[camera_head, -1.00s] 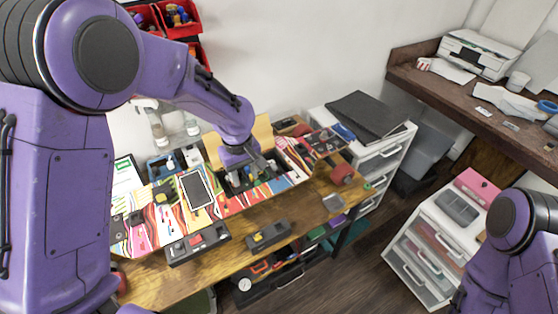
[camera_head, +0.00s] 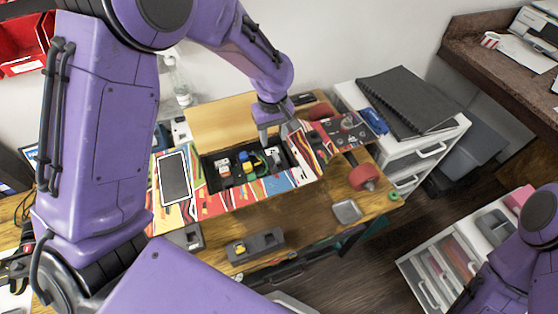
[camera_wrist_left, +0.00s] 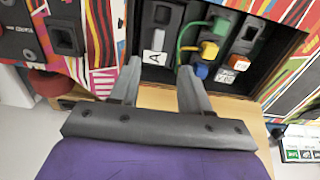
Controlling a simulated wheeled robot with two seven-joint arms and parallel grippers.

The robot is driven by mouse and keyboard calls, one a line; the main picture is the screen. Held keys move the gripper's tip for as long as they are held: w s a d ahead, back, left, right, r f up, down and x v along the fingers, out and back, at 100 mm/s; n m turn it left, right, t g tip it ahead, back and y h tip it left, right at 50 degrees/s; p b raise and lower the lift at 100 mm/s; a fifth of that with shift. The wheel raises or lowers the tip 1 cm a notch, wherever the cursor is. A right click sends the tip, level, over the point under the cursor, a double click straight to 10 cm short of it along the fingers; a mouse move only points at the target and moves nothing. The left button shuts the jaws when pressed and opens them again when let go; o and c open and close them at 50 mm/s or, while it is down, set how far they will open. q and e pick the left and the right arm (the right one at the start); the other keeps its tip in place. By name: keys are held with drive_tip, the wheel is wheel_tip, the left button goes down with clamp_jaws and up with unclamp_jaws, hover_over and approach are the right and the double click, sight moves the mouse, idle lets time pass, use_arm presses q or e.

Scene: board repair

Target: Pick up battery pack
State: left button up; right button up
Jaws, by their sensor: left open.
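The painted board has an open compartment (camera_head: 208,170) holding several modules and wires. I cannot tell which module is the battery pack. My left gripper (camera_head: 272,137) is over the compartment's right part, near its back edge. In the wrist view the left gripper (camera_wrist_left: 160,68) has its fingers apart, pointing at the "A" module, with nothing held. My right gripper is out of view; only its purple arm shows at lower right.
A grey box with a yellow part (camera_head: 256,246) lies on the wooden table in front of the board. A small metal tray (camera_head: 347,210) and a red wheel (camera_head: 364,177) are to the right. The raised wooden lid (camera_head: 222,122) stands behind the compartment.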

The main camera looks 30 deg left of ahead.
sight(277, 156)
use_arm(q)
drive_tip(key=f, duration=0.2)
drive_tip(key=f+p, duration=0.1)
drive_tip(key=f, duration=0.2)
drive_tip(key=d+f, duration=0.1)
drive_tip(key=f, duration=0.1)
drive_tip(key=shift+s+f+p, duration=0.15)
drive_tip(key=shift+f+p, duration=0.05)
drive_tip(key=shift+p, duration=0.15)
drive_tip(key=shift+f, duration=0.2)
clamp_jaws()
